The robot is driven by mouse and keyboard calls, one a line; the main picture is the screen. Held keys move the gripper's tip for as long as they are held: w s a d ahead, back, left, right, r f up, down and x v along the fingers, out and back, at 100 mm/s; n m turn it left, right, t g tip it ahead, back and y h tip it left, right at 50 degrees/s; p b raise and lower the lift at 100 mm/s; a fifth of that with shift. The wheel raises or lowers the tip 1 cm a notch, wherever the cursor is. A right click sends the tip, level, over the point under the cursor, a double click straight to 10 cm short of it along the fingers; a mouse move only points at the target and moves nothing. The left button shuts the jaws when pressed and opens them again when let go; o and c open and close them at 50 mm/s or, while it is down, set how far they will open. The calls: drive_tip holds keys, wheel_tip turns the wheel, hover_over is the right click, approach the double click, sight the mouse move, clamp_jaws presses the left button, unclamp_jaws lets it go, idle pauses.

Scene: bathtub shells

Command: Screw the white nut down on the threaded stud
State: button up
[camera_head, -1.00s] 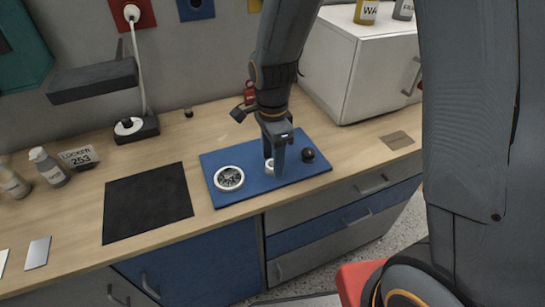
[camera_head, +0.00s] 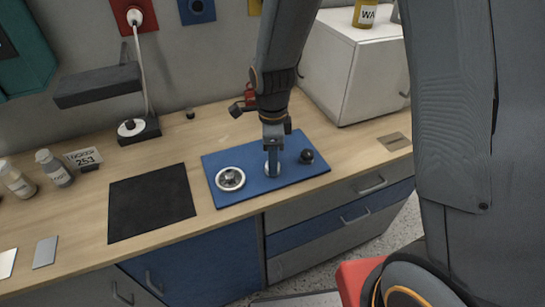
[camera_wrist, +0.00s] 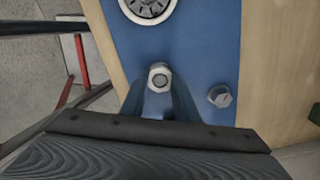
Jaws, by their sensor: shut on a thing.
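The white nut (camera_wrist: 159,70) is in the wrist view between my gripper's fingertips (camera_wrist: 160,88). A round grey centre (camera_wrist: 159,81), which looks like the stud's end, shows inside it. The stud's threads and the nut's height on it are hidden. In the head view, my gripper (camera_head: 272,172) points straight down at the blue board (camera_head: 245,197), shut on the nut, whose pale edge shows at the fingertips.
A white-rimmed round dial (camera_head: 230,180) lies left of my gripper on the board. A dark knob-like fitting (camera_head: 306,157) stands close on the right. A black mat (camera_head: 150,203) lies farther left. A white cabinet (camera_head: 350,70) stands behind right.

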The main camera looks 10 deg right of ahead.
drive_tip(key=m+p, duration=0.2)
drive_tip(key=m, duration=0.2)
drive_tip(key=shift+m, duration=0.4)
drive_tip(key=m+p, duration=0.1)
drive_tip(key=m, duration=0.3)
drive_tip(key=shift+p, duration=0.4)
drive_tip(key=o, duration=1.2)
drive_tip(key=shift+c, duration=0.2)
drive_tip(key=shift+c, duration=0.6)
